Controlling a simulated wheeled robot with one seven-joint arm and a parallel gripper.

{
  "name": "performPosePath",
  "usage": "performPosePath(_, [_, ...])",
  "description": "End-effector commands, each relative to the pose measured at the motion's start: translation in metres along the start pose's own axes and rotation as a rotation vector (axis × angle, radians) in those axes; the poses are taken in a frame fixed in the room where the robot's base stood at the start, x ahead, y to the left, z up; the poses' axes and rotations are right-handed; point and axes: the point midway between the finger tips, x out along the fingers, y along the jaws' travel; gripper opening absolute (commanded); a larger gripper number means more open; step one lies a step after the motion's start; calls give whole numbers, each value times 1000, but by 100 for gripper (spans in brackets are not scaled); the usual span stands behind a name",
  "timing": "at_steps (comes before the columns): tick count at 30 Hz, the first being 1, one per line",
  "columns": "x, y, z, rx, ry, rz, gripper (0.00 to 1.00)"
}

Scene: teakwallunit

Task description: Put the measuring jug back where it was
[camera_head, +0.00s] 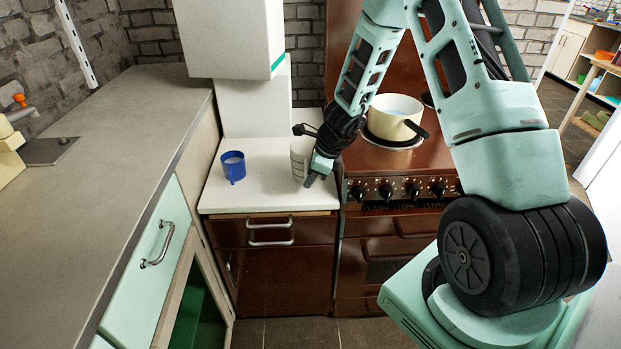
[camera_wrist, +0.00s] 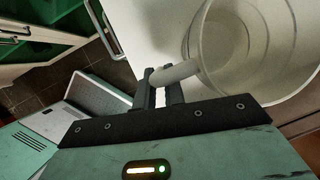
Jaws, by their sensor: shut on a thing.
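The measuring jug (camera_head: 299,158) is pale and translucent. In the head view it stands at the right part of the white counter top, left of the stove. In the wrist view the jug (camera_wrist: 247,45) fills the upper right, its open mouth toward the camera. My gripper (camera_head: 318,172) is at the jug's right side. In the wrist view the gripper's two fingers (camera_wrist: 160,94) are shut on the jug's handle (camera_wrist: 175,73). The jug looks upright and at or very close to the counter surface; I cannot tell whether it touches.
A blue mug (camera_head: 233,167) stands left of the jug on the white counter (camera_head: 262,190). A pale pot (camera_head: 394,117) sits on the brown stove (camera_head: 405,160) to the right. A white box-like unit (camera_head: 253,105) stands behind. A long grey worktop (camera_head: 100,150) runs along the left.

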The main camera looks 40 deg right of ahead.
Motion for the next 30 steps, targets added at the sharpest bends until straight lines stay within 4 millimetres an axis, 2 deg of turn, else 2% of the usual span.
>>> performPosePath(3, [4,0,-2,0,0,0,0])
performPosePath(4, [3,0,-1,0,0,0,19])
performPosePath(6, [2,0,-1,0,0,0,33])
performPosePath(17, [-2,0,1,0,0,1,33])
performPosePath(20, [-16,0,1,0,0,-1,33])
performPosePath(30, [-86,0,2,-1,-1,-2,33])
